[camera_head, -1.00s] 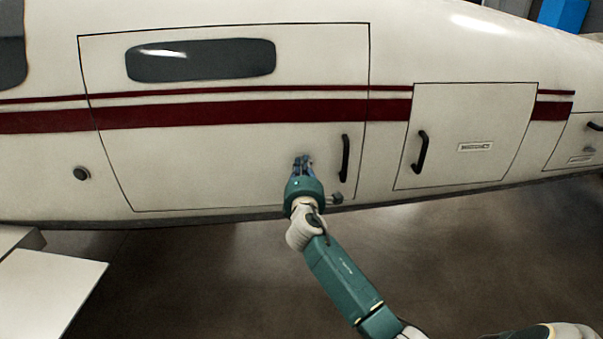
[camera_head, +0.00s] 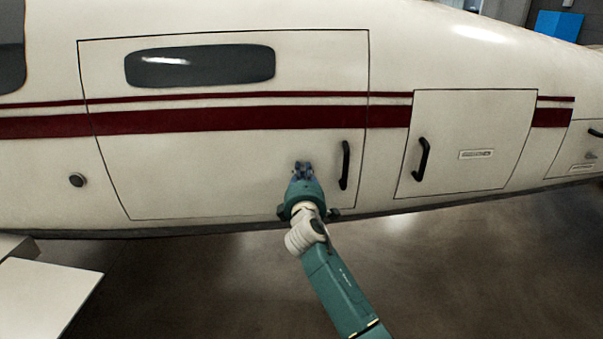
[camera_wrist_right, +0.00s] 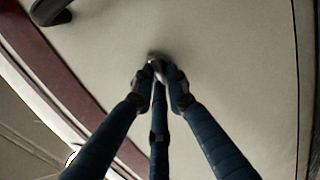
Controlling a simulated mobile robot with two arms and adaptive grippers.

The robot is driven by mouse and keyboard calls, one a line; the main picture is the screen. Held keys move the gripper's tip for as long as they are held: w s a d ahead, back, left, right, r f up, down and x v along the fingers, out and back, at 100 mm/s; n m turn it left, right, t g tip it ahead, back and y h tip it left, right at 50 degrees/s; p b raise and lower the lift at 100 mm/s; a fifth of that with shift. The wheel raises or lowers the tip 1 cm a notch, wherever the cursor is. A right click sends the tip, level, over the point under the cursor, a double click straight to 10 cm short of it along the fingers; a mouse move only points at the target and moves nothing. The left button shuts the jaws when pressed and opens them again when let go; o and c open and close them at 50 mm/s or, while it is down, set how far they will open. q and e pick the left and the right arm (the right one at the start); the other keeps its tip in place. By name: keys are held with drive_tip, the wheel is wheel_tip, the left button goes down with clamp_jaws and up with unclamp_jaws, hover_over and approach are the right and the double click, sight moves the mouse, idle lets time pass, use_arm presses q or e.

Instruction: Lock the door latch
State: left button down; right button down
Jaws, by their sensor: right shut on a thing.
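The door latch (camera_wrist_right: 156,57) is a small metallic piece on the pale aircraft door (camera_head: 210,165). In the right wrist view my fingertips close around it, and they hide most of it. My right gripper (camera_head: 303,168) is at the lower right part of the door, left of the black door handle (camera_head: 345,165). Its dark blue fingers, which also show in the right wrist view (camera_wrist_right: 157,72), are shut on the latch. In the head view the latch is hidden behind the fingers, so its angle cannot be told. My left gripper is not in view.
A smaller hatch (camera_head: 465,145) with its own black handle (camera_head: 421,159) lies to the right. A white wing-like panel (camera_head: 45,300) juts out at the lower left. The floor below is clear.

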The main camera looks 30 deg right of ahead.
drive_tip(key=shift+s+d+r, duration=0.15)
drive_tip(key=shift+d, duration=0.25)
drive_tip(key=c, duration=1.8)
unclamp_jaws()
drive_tip(key=shift+o, duration=0.4)
drive_tip(key=shift+s+d, duration=0.25)
drive_tip(key=shift+d, duration=0.05)
drive_tip(key=v, duration=1.2)
drive_tip(key=shift+w+a, duration=0.1)
